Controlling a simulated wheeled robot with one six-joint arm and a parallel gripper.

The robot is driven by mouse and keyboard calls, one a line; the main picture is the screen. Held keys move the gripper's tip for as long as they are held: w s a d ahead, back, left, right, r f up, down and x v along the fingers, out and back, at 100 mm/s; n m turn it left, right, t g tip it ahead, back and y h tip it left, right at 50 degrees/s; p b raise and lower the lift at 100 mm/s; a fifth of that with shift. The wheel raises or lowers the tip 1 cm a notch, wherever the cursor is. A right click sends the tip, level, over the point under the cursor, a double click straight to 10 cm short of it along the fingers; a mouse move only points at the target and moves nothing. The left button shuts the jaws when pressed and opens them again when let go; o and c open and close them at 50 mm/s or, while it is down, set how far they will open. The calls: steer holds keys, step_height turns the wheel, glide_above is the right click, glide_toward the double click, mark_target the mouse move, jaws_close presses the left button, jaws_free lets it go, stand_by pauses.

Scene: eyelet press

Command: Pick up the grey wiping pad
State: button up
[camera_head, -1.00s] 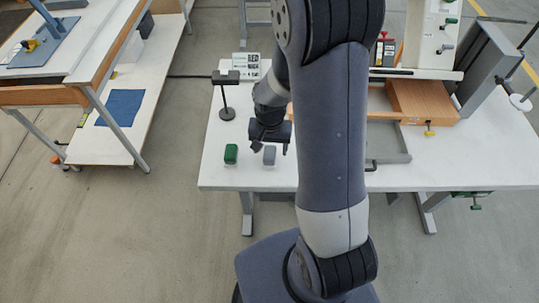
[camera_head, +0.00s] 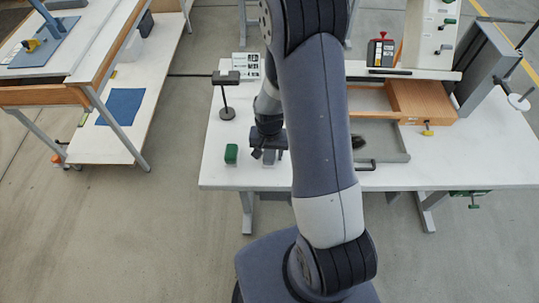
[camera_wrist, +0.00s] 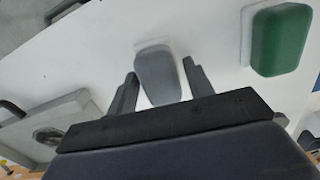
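The grey wiping pad (camera_wrist: 158,76) lies on the white table top, between the two fingers of my gripper (camera_wrist: 160,85) in the wrist view. The fingers are open, with a small gap on each side of the pad. In the head view my gripper (camera_head: 269,156) is low over the table near its front edge, and the grey pad (camera_head: 270,160) is partly hidden behind it. A green pad (camera_head: 231,154) lies just to the left; it also shows at the upper right of the wrist view (camera_wrist: 280,40).
A black stand (camera_head: 227,100) rises behind the green pad. A grey tray (camera_head: 390,142) and a wooden box (camera_head: 422,101) are to the right on the white table (camera_head: 450,165). A side bench with a blue cloth (camera_head: 121,106) is at the left.

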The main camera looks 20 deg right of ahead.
mark_target(270, 152)
steer(key=c, duration=0.7)
steer(key=shift+o, duration=0.2)
steer(key=shift+r, duration=0.15)
step_height(270, 152, up, 10)
steer(key=shift+f+b, duration=0.1)
steer(key=shift+b, duration=0.25)
steer(key=o, duration=0.5)
steer(key=shift+c, duration=0.2)
steer(key=c, duration=0.4)
